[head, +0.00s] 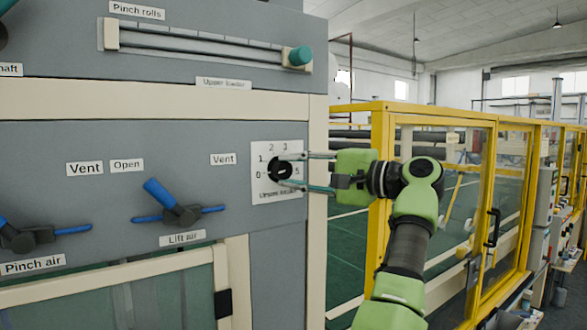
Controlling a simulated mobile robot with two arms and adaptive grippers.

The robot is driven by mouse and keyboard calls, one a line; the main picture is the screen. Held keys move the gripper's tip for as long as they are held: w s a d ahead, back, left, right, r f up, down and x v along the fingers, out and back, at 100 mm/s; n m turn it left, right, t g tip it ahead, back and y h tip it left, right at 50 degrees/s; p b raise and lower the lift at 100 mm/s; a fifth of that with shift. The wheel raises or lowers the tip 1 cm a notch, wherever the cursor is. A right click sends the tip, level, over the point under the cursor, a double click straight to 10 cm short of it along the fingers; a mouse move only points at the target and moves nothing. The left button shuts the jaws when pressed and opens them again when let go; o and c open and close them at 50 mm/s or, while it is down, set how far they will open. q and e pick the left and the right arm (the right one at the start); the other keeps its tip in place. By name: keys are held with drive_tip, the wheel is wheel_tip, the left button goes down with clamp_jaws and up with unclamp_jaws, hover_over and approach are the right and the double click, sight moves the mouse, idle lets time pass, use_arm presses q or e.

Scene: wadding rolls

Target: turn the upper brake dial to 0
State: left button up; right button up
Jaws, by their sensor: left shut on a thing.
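The brake dial (279,171) is a small black knob on a white plate (262,190) on the grey panel, right of centre-left in the head view. The fingers partly cover the plate's right side. I cannot tell which number the knob points at. My right gripper is out of view.
A slider with a teal knob (299,56) is above. The blue-handled Lift air valve (180,213) is to the left, and the Pinch air valve (22,238) is further left. A yellow-framed guard (381,190) stands behind my arm at the right.

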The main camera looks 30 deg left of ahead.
use_arm(q)
drive_tip(key=shift+r, duration=0.1)
drive_tip(key=o, duration=0.9)
drive_tip(key=shift+o, duration=0.9)
drive_tip(key=shift+a, duration=0.1)
drive_tip(key=d, duration=1.2)
drive_tip(key=shift+w, duration=0.1)
